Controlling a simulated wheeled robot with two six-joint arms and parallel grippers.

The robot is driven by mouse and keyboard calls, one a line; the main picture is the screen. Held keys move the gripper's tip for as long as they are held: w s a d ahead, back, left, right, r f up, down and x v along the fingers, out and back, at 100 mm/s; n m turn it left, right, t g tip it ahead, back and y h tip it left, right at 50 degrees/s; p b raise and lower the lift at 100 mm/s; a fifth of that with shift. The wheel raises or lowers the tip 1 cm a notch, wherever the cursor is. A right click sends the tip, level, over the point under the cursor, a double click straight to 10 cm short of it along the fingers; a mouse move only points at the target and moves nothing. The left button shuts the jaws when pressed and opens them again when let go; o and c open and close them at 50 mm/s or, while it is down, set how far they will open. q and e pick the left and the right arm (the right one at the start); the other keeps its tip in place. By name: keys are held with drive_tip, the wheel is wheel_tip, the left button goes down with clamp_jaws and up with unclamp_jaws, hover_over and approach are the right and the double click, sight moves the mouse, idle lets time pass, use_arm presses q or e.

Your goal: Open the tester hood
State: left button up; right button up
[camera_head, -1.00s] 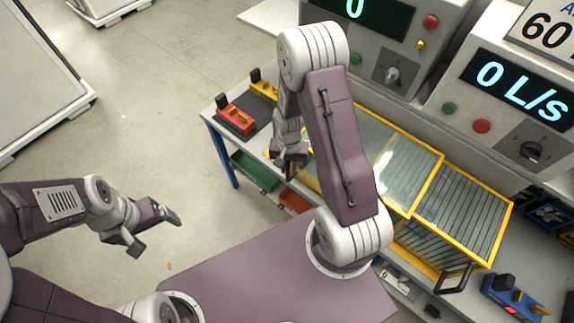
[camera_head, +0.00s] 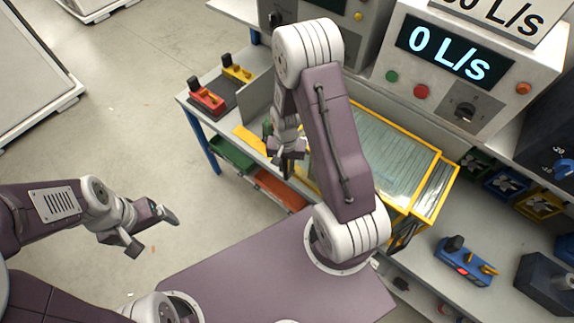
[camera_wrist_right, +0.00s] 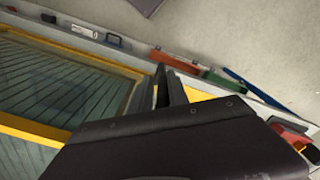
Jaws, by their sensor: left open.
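The tester hood is a clear pane in a yellow frame (camera_head: 391,150) over dark slats, lying low on the bench. A narrow slatted strip (camera_head: 434,190) shows past its right edge. A black handle (camera_head: 404,237) at the front is partly hidden by my right arm. My right gripper (camera_head: 287,152) is at the hood's left end, and my arm hides much of the hood. In the right wrist view the fingers (camera_wrist_right: 170,88) lie close together beside the yellow frame (camera_wrist_right: 85,55); contact is unclear. My left gripper (camera_head: 152,232) is open and empty over the floor.
A panel reading 0 L/s (camera_head: 455,50) stands behind the hood. A red lever block (camera_head: 206,96) is at the bench's left end, a blue block (camera_head: 466,262) at right. Green (camera_head: 231,153) and orange (camera_head: 280,189) bins sit under the front edge.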

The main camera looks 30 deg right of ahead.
drive_tip(key=shift+o, duration=1.4)
drive_tip(key=shift+d, duration=0.1)
wheel_tip(320, 180, up, 9)
drive_tip(key=shift+r+b, duration=0.1)
drive_tip(key=shift+b, duration=0.3)
